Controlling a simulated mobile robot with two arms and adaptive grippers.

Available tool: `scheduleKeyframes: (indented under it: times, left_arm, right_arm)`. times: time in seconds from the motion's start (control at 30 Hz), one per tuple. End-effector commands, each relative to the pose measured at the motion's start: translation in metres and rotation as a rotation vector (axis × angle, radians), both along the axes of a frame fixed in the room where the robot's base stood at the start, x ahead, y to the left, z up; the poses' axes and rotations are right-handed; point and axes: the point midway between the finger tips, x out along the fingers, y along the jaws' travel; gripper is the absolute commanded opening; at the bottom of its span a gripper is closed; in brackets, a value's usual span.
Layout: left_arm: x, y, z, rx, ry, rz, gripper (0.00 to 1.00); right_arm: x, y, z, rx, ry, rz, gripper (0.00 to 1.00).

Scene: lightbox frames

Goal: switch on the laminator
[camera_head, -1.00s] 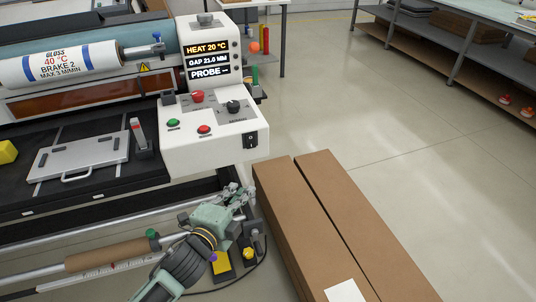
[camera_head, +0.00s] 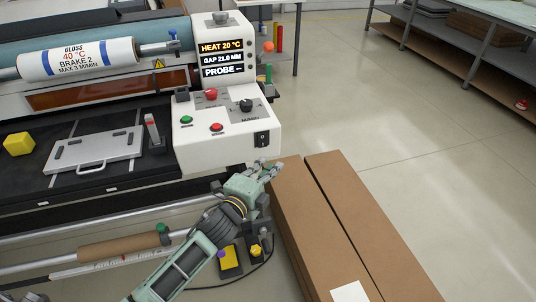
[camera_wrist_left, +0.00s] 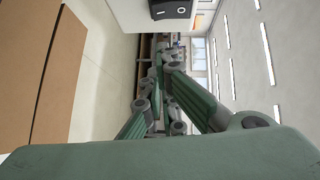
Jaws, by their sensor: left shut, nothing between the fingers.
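The laminator's white control panel (camera_head: 218,143) stands at the end of the machine. On its front right face is a black rocker switch (camera_head: 262,139), which also shows at the top of the left wrist view (camera_wrist_left: 171,9). The panel carries a green button (camera_head: 186,119), red buttons and a black dial (camera_head: 246,105). The display (camera_head: 222,58) is lit and reads HEAT 20 °C, GAP 21.0 MM, PROBE –. My left gripper (camera_head: 270,168) is shut and empty, just below the panel's lower right corner and beneath the switch. In the left wrist view its fingers (camera_wrist_left: 160,85) are together. My right gripper is out of view.
Long cardboard boxes (camera_head: 335,225) lie on the floor right of my left gripper. A silver plate with a handle (camera_head: 95,150) and a yellow block (camera_head: 19,144) rest on the dark bed. Floor farther right is clear.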

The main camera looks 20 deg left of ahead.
Motion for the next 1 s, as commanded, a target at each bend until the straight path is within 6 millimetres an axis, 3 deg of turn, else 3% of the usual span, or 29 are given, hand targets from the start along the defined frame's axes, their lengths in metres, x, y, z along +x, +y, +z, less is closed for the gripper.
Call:
scheduleKeyframes:
  times: [0.1,0.3,1.0]
  left_arm:
    - [0.025,-0.005,0.000,-0.001,-0.001,0.000,0.00]
    - [0.047,0.011,-0.005,0.001,0.001,0.000,0.00]
    - [0.062,0.023,-0.012,0.004,-0.006,0.000,0.00]
  right_arm:
    - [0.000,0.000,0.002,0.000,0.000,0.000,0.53]
    - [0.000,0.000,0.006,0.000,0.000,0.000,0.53]
    - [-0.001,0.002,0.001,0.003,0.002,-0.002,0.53]
